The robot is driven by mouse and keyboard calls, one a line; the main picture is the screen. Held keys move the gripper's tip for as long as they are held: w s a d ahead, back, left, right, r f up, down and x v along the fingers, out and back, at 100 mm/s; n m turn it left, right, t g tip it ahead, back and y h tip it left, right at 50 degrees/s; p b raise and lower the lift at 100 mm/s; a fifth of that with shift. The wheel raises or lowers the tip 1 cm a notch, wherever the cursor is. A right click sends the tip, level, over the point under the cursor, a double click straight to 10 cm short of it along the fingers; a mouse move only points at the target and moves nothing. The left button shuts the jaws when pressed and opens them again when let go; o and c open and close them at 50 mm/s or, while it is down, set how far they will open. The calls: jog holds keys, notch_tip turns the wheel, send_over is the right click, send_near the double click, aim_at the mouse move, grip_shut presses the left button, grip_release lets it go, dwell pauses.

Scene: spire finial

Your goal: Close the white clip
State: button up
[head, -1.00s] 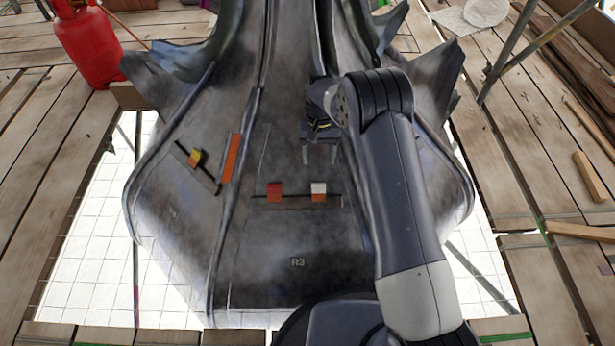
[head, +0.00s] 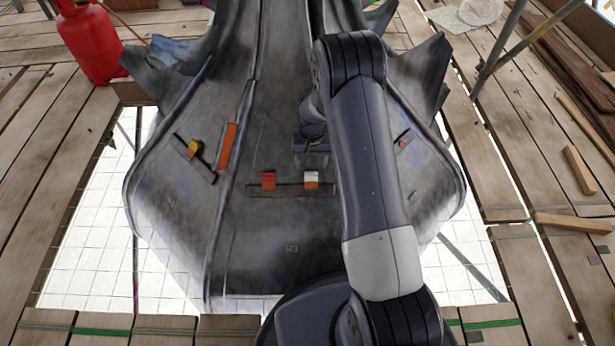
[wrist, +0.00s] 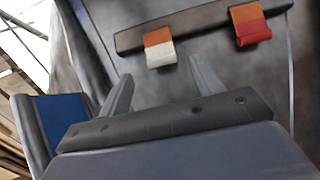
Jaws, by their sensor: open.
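The white clip (head: 311,178) sits on a dark horizontal strip on the front face of the grey spire. In the wrist view the white clip (wrist: 160,52) has an orange part and a white flap. A red clip (head: 268,180) sits beside it on the same strip; it also shows in the wrist view (wrist: 252,30) with an orange part. My gripper (head: 312,163) is just above the white clip in the head view, partly hidden by my arm. In the wrist view my gripper's two fingers (wrist: 158,82) stand apart and empty, short of the white clip.
A yellow clip (head: 194,149) and an orange strip (head: 227,147) are on the face to the left. A red gas cylinder (head: 90,42) stands at the back left. Wooden planks (head: 520,190) surround the spire, with white gaps between.

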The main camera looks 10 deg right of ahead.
aim_at(311, 178)
notch_tip(311, 178, down, 7)
jog(key=shift+f+b, duration=0.1)
jog(key=shift+b, duration=0.75)
jog(key=shift+c, duration=0.4)
